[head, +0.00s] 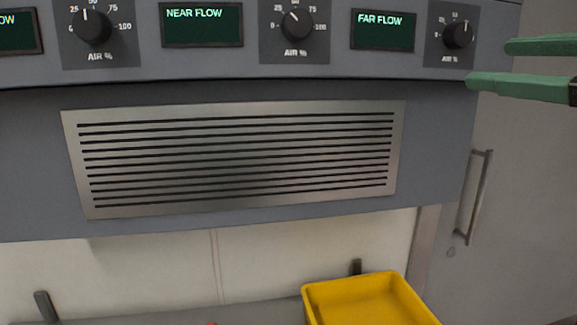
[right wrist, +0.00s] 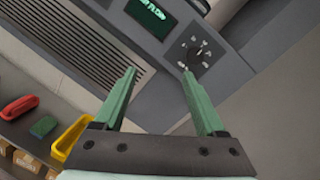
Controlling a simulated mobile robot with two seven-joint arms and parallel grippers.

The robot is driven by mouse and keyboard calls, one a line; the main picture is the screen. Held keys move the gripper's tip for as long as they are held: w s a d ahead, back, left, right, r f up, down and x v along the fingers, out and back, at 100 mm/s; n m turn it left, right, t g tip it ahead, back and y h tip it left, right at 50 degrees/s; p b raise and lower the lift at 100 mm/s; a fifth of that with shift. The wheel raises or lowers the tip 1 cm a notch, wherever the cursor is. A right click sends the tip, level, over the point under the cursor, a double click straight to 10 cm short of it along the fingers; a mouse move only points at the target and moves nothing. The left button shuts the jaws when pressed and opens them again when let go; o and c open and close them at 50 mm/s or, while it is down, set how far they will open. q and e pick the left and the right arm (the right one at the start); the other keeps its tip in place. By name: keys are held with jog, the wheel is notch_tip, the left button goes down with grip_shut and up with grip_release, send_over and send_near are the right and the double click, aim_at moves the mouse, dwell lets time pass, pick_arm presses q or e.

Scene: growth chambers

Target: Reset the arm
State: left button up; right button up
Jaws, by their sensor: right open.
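My right gripper (head: 490,66) comes in at the right edge of the head view, with its two green fingers apart and nothing between them. In the right wrist view the same gripper (right wrist: 158,72) is open and empty, in front of the panel. The far-right air knob (head: 459,34) is close to the left of the fingertips in the head view. That knob also shows in the right wrist view (right wrist: 196,55), just beyond the right finger; I cannot tell the exact gap. My left gripper is in neither view.
The grey panel holds a middle knob (head: 297,25), a left knob (head: 92,27) and flow displays. A slotted metal vent (head: 240,157) is below. A yellow tray (head: 310,301) stands lower right.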

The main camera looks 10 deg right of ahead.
jog(key=w+a+f+n+g+y+p, duration=0.1)
jog(key=w+a+f+g+y+p, duration=0.25)
jog(key=a+f+g+y, duration=1.15)
jog(key=w+d+f+m+t+h+p, duration=0.1)
jog(key=w+d+f+m+t+h, duration=0.2)
jog(key=f+m+t, duration=0.6)
jog(key=w+d+f+m+t+h+p, duration=0.15)
jog(key=f+m+h, duration=0.4)
jog(key=m, duration=0.75)
jog(key=w+d+f+m+t+h, duration=0.1)
jog(key=w+f+m+t+h, duration=0.25)
jog(key=f+m+t, duration=0.65)
jog(key=s+f+m+g+h, duration=0.2)
jog(key=s+f+m+g, duration=0.4)
jog(key=s+f, duration=0.4)
jog(key=s+f+m+g+h+p, duration=0.1)
jog(key=s+f+m+g+h, duration=0.2)
jog(key=s+f+m+g, duration=0.3)
jog(key=s+f+g, duration=0.2)
jog(key=s+f, duration=0.3)
jog(key=f, duration=0.6)
jog(key=shift+a+f, duration=0.3)
